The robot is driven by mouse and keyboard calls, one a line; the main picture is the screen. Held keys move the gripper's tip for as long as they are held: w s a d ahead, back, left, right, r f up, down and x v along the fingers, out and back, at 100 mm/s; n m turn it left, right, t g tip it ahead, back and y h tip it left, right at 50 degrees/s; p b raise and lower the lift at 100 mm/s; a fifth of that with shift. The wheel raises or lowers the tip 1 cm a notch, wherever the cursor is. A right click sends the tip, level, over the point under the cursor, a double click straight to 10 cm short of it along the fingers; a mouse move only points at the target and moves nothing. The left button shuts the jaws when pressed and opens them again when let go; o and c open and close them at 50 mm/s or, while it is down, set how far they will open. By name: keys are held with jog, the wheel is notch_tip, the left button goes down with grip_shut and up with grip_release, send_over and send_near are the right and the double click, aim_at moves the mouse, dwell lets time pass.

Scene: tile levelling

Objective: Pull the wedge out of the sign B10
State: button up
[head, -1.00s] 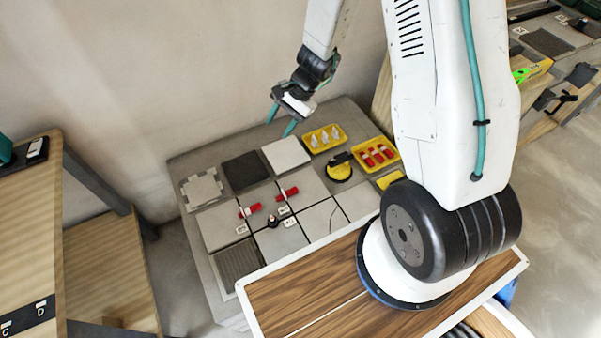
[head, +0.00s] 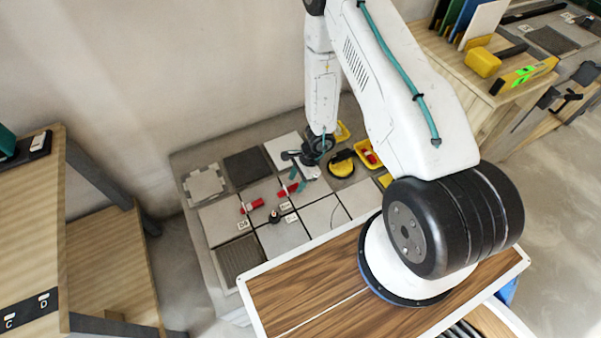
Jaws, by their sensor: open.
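Two red wedges lie on the grey tiles: a left one (head: 252,205) and a right one (head: 288,189). Small white signs stand near them: one at the left (head: 243,225), one below the right wedge (head: 285,207), and one lower still (head: 291,218). Their lettering is too small for me to read surely, so I cannot tell which is B10. The gripper partly covers the tiles behind.
A small black-topped piece (head: 274,216) stands among the tiles. A black and yellow round tool (head: 342,164) and a yellow tray with red pieces (head: 368,154) lie to the right. A dark tile (head: 247,167) lies at the back. A wooden table (head: 30,220) stands at the left.

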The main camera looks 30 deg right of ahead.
jog(key=shift+x, duration=1.05)
jog(key=shift+c, duration=0.3)
grip_shut()
